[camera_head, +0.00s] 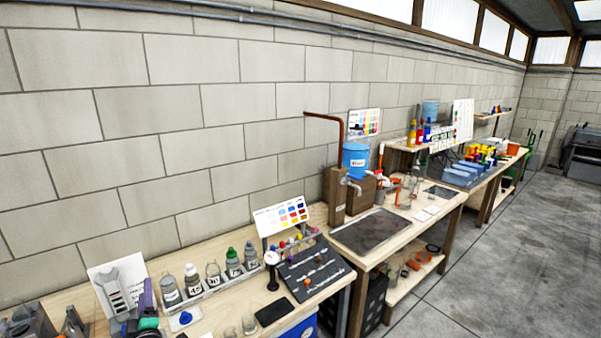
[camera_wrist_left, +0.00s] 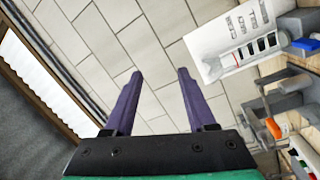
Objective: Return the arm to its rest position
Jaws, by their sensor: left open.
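My left gripper (camera_head: 147,298) shows at the bottom left of the head view, with purple fingers and a green part, in front of a white sheet with a printed figure (camera_head: 118,280). In the left wrist view my left gripper (camera_wrist_left: 158,72) has its two purple fingers spread apart, with nothing between them but the block wall behind. The same white sheet (camera_wrist_left: 238,45) appears at the upper right there, apart from the fingers. My right gripper is in neither view.
A wooden bench (camera_head: 150,268) runs along the block wall (camera_head: 200,100). Several bottles (camera_head: 192,275) stand in a row on it, beside a dark board (camera_head: 315,268). Further along are a dark mat (camera_head: 372,231) and a blue bucket (camera_head: 355,160). The floor (camera_head: 500,270) at the right is clear.

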